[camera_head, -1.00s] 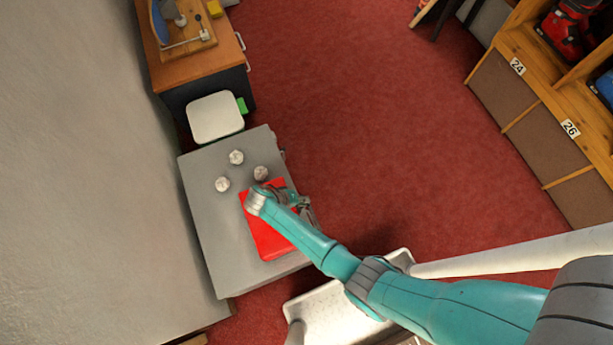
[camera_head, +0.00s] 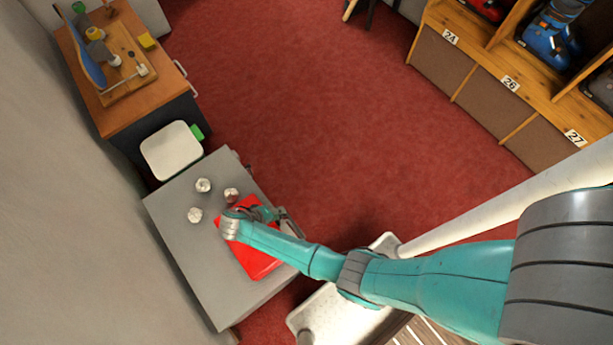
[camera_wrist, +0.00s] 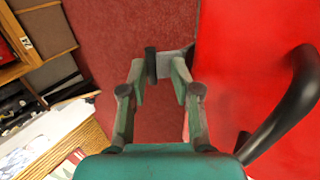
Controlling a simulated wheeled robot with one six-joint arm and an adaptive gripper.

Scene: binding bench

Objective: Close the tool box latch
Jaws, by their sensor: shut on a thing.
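The red tool box (camera_head: 256,263) lies on the grey bench, partly hidden by my arm in the head view. In the wrist view its red face (camera_wrist: 250,50) fills the right side, with a black curved handle (camera_wrist: 297,100). A grey latch plate (camera_wrist: 172,62) sticks out past the box's left edge there. My gripper (camera_wrist: 166,68) is at that edge, its two fingers on either side of the latch plate and shut on it. In the head view my gripper (camera_head: 284,218) is at the box's right side, its fingertips too small to read.
The grey bench (camera_head: 188,240) carries several silvery knobs (camera_head: 203,185) beyond the box. A white-topped stool or bin (camera_head: 172,150) and a wooden-topped cabinet (camera_head: 110,90) stand behind. Numbered shelves (camera_head: 500,80) are at the upper right. Red carpet between them is clear.

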